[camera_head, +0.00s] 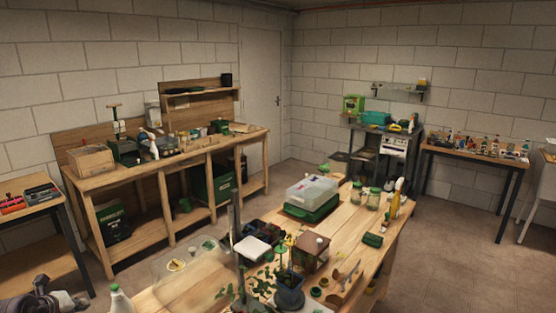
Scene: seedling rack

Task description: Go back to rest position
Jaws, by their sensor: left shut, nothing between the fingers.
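My left gripper (62,298) shows at the bottom left corner, partly cut off by the picture's edge. It is shut and holds nothing. It is to the left of the near wooden table (345,235) and appears apart from it. My right gripper is not in view.
The near table carries a clear-lidded green box (312,196), glass jars (373,199), a brown box (312,252), a potted plant (289,290) and a clear tray (186,262). A white bottle (120,299) stands near the gripper. A workbench (165,166) lines the left wall. Floor at right is clear.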

